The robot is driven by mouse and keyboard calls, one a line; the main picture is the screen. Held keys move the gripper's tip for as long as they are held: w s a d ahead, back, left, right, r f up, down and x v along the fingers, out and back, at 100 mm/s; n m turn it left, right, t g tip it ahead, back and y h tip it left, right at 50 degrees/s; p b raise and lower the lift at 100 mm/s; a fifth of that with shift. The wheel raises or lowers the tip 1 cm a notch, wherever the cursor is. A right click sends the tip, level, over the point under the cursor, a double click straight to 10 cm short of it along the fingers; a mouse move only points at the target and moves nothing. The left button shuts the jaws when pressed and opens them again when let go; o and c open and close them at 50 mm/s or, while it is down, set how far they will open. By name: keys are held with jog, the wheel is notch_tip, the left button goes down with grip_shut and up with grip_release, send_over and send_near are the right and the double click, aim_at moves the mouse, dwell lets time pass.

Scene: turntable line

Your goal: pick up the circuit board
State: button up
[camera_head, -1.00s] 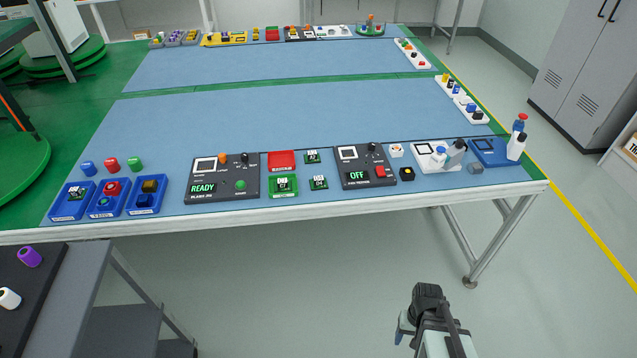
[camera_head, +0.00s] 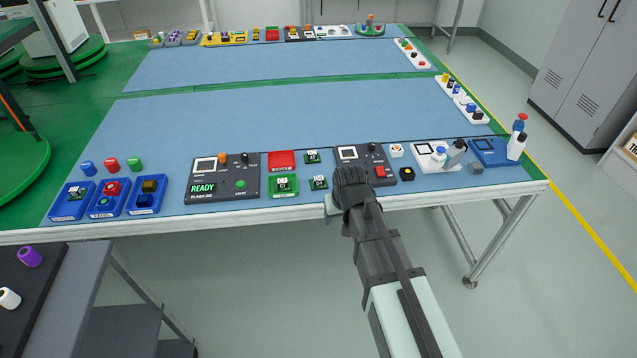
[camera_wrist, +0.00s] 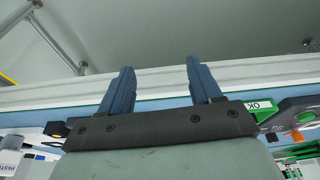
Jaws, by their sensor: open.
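Small green circuit boards with dark parts lie on the blue table. One loose circuit board (camera_head: 318,182) is near the front edge, and another (camera_head: 312,156) lies behind it. A third sits on a green holder (camera_head: 292,193), and one more is in the leftmost blue bin (camera_head: 62,209). My gripper (camera_head: 343,203) is at the table's front edge, right of the nearer loose board and in front of the dark OFF box. In the wrist view its two fingers (camera_wrist: 160,82) are apart, with nothing between them. I cannot pick out a circuit board in the wrist view.
A dark READY box (camera_head: 222,190) stands left of the boards, and a red tray (camera_head: 281,160) is behind the green holder. The OFF box (camera_head: 352,178) is partly hidden by my arm. Bottles (camera_head: 517,145) stand at the right corner. The middle table surface is clear.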

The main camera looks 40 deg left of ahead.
jog(key=w+a+r, duration=0.4)
jog(key=a+r, duration=0.6)
jog(key=r, duration=0.3)
send_over(319, 179)
jog(key=s+d, duration=0.1)
jog(key=s, duration=0.1)
jog(key=shift+t+y, duration=0.4)
jog(key=f, duration=0.7)
jog(key=shift+s+d, duration=0.1)
jog(key=shift+d, duration=0.1)
jog(key=shift+w+x, duration=0.15)
jog(key=shift+x, duration=1.2)
jog(key=shift+w+x, duration=0.15)
jog(key=shift+x, duration=1.15)
jog(key=shift+r, duration=0.1)
jog(key=shift+c, duration=0.4)
jog(key=shift+d, duration=0.1)
jog(key=c, duration=1.1)
